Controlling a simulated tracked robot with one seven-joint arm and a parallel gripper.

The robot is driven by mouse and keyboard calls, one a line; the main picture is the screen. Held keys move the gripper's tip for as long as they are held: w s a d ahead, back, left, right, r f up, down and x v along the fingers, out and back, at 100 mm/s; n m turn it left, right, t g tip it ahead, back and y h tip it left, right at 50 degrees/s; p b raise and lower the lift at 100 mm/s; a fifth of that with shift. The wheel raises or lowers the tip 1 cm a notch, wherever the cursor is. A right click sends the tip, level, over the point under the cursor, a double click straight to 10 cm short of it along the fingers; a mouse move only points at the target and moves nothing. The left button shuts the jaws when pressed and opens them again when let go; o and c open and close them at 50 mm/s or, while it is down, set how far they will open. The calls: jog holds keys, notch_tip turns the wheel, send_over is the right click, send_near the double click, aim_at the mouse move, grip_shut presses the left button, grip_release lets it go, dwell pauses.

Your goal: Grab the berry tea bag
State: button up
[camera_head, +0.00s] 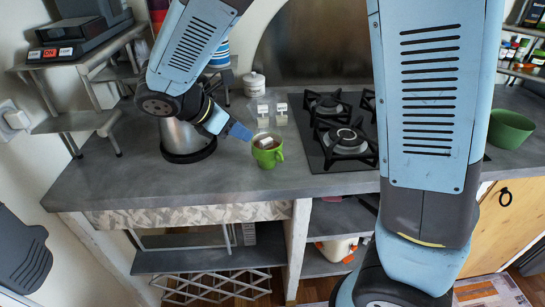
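Two small clear packets with white tags stand on the counter behind the green mug, a left tea bag (262,112) and a right tea bag (282,114). Their labels are too small to read, so I cannot tell which is berry. The green mug (268,158) stands upright with a white, tag-like piece (266,143) at its top and dark contents. My gripper (240,131) is just left of the mug and above the counter.
A metal kettle (186,141) stands left of the mug, partly behind my arm. A black gas hob (345,150) lies right of the tea bags. A white lidded jar (254,84) is behind. A green bowl (509,130) is far right. The grey counter (235,178) is clear at its front.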

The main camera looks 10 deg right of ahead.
aim_at(264, 141)
jog(key=shift+x, duration=4.15)
jog(key=shift+w+d+r, duration=0.15)
jog(key=shift+r, duration=0.05)
jog(key=shift+c, duration=0.2)
grip_shut()
